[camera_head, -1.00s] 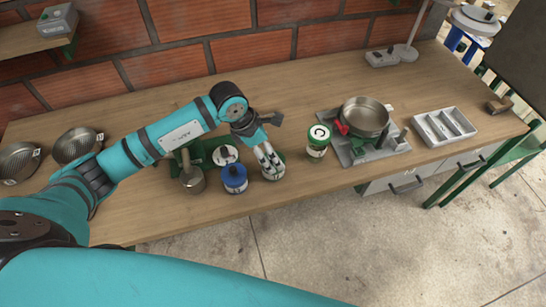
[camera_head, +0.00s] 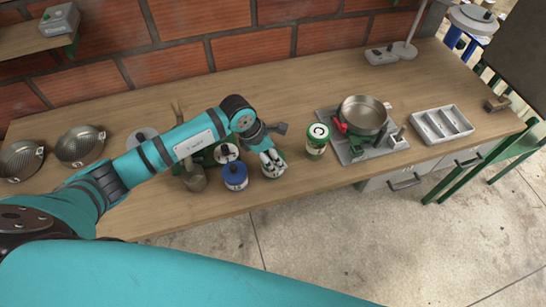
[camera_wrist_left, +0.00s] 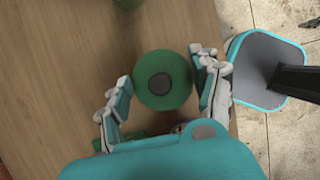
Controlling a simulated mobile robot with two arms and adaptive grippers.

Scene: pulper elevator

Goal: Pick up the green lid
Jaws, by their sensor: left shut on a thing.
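The round green lid (camera_wrist_left: 162,80) with a dark knob in its middle fills the centre of the left wrist view. My left gripper (camera_wrist_left: 160,92) has one finger on each side of it and is shut on it. In the head view my left gripper (camera_head: 272,162) points down over a jar (camera_head: 272,174) near the table's front edge, and the fingers hide most of the lid there. I cannot tell whether the lid is raised off the jar. My right gripper is not in view.
A blue-lidded jar (camera_head: 235,178) stands close left of the gripper. A green-and-white jar (camera_head: 317,142) stands to the right. Further right are a metal pan (camera_head: 364,116) on a grey stand and a divided tray (camera_head: 442,126). Two metal bowls (camera_head: 80,146) sit at the left.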

